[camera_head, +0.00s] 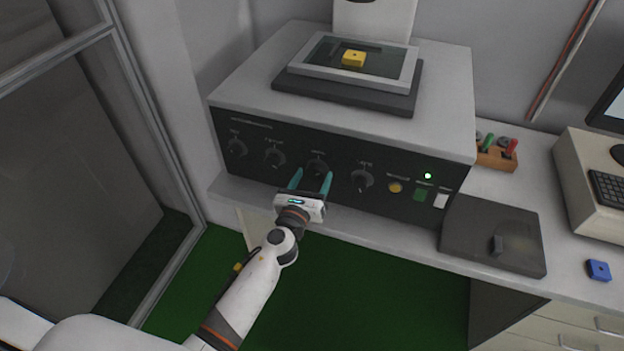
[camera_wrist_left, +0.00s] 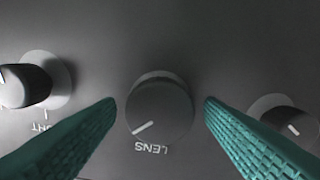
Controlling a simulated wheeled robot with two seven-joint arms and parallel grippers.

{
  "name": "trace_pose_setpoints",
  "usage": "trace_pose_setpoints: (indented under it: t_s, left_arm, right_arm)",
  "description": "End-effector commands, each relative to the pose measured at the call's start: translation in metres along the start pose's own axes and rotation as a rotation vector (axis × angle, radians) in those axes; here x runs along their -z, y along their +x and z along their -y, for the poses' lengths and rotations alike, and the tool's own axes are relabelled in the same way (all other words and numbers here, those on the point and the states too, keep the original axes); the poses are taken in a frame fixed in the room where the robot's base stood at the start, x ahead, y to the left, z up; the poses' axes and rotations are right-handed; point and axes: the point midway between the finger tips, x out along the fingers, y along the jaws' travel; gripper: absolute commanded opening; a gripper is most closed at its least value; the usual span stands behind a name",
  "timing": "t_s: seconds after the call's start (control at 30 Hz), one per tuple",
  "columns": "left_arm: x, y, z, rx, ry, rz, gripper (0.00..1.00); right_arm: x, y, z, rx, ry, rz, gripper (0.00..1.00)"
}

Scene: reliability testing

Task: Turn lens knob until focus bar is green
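The lens knob (camera_wrist_left: 158,112) is a dark round dial with a white pointer line, labelled LENS upside down in the left wrist view. In the head view the lens knob (camera_head: 317,168) is the third dial from the left on the dark front panel (camera_head: 330,150). My left gripper (camera_head: 310,180) is open, its two teal fingers pointing at the panel on either side of the knob. In the left wrist view the fingers (camera_wrist_left: 160,110) show gaps to the knob on both sides. No focus bar is visible. My right gripper is not in view.
Other knobs flank it: one to the left (camera_head: 274,157) and one to the right (camera_head: 361,180). A dark box (camera_head: 480,225) stands on the counter.

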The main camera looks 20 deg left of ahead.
Motion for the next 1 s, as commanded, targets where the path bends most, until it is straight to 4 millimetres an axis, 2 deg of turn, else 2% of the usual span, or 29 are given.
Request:
trace_pose_setpoints:
  t_s: [0.03, 0.23, 0.57, 0.77, 1.0]
  left_arm:
    - [0.0, 0.0, 0.0, 0.0, 0.0, 0.0, 0.53]
    - [0.0, 0.0, 0.0, 0.0, 0.0, 0.0, 0.22]
    - [-0.001, 0.0, 0.0, 0.0, -0.05, 0.0, 0.22]
    - [-0.001, 0.0, 0.0, -0.001, -0.17, 0.0, 0.22]
    - [-0.001, -0.001, 0.0, -0.001, -0.386, 0.0, 0.22]
  right_arm:
    - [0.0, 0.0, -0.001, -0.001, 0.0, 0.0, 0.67]
    - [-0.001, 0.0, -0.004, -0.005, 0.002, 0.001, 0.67]
    - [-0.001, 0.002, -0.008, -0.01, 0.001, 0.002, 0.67]
    - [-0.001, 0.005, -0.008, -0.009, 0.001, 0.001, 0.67]
    - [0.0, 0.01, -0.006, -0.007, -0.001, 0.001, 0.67]
